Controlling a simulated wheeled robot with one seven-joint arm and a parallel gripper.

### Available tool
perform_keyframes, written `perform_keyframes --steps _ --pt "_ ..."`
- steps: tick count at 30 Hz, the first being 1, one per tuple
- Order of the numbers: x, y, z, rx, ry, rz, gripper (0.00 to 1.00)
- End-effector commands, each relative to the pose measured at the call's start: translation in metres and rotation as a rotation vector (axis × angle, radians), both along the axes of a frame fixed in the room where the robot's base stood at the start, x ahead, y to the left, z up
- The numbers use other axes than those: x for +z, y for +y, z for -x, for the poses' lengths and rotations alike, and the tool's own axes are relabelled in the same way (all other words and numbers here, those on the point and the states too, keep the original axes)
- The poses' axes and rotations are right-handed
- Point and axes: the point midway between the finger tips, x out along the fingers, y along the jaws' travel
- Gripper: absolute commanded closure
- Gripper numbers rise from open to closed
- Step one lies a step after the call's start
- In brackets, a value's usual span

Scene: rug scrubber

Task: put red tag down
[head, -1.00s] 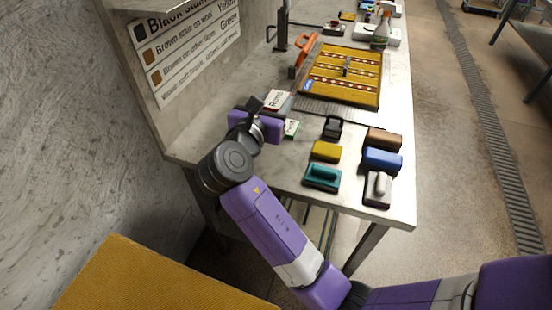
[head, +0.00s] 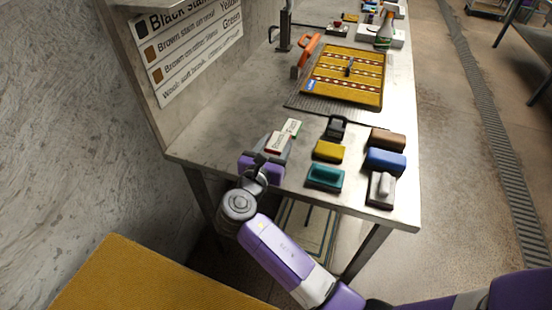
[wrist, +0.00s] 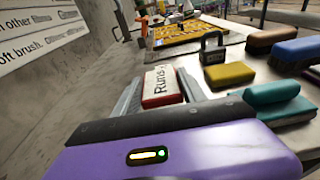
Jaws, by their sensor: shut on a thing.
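The red tag (head: 277,142) is a small block with a white, lettered top and red sides. It also shows in the wrist view (wrist: 162,85), between the two grey fingers of my gripper (wrist: 163,92). My gripper (head: 277,149) is shut on the tag over the near left part of the metal table (head: 215,140). I cannot tell whether the tag's underside touches the tabletop.
A patterned rug (head: 345,75) lies farther back. A wall with a sign (head: 190,50) borders the left.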

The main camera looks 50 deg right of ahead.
Motion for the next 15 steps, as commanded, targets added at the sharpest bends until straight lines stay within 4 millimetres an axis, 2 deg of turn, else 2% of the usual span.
perform_keyframes --steps 15 --pt "-0.050 0.000 0.000 0.000 0.001 0.001 0.89"
